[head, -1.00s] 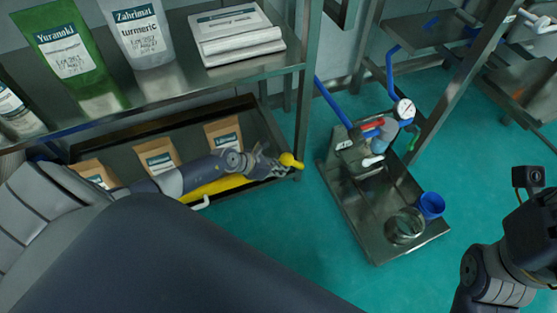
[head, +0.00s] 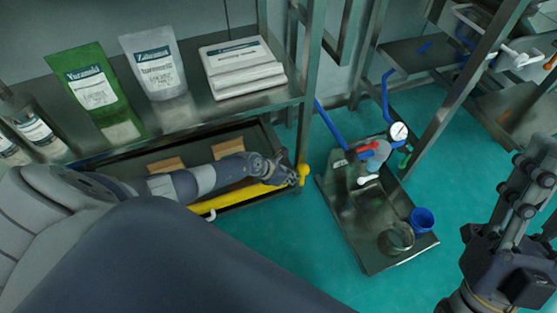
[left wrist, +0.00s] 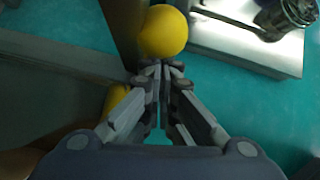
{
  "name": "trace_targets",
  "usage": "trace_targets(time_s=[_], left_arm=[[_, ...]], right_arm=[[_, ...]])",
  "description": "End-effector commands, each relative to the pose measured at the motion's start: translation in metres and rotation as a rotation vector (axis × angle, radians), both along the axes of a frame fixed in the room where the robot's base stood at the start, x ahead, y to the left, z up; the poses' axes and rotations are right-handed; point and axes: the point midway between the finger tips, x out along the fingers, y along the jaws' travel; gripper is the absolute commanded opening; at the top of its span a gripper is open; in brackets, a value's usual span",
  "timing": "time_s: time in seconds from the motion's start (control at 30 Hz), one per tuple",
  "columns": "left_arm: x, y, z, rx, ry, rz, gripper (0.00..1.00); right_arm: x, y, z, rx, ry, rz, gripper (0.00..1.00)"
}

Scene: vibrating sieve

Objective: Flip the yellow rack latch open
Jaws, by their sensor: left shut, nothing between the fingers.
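The yellow latch (head: 304,174) is at the front right corner post of the lower rack, at the right end of a yellow bar (head: 235,197). Its round yellow end also shows at the top of the left wrist view (left wrist: 164,31). My left gripper (head: 296,178) is just left of the latch. In the left wrist view its fingertips (left wrist: 160,70) are together and empty, just below the yellow end; I cannot tell whether they touch it. My right gripper (head: 520,190) is at the right edge, far from the latch, and its finger opening is unclear.
Brown bags (head: 165,166) lie in the lower rack tray. The shelf above holds a green pouch (head: 93,93), a white pouch (head: 154,67) and a white stack (head: 242,68). A metal stand (head: 360,235) with a blue cup (head: 422,220) is on the green floor to the right.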

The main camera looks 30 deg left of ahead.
Motion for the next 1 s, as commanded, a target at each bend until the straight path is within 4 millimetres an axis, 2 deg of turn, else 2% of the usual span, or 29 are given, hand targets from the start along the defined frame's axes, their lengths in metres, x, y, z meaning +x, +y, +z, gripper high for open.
trace_targets(time_s=[0.2,0.4,1.0], left_arm=[[0.011,-0.008,0.007,-0.001,-0.002,0.000,0.00],[0.015,-0.012,0.008,-0.002,0.000,0.000,0.00],[0.020,-0.017,0.011,-0.007,-0.008,0.000,0.00]], right_arm=[[0.023,0.004,-0.012,-0.041,0.133,-0.007,0.40],[0.034,0.006,-0.020,-0.060,0.195,-0.011,0.40],[0.038,0.007,-0.024,-0.069,0.223,-0.013,0.40]])
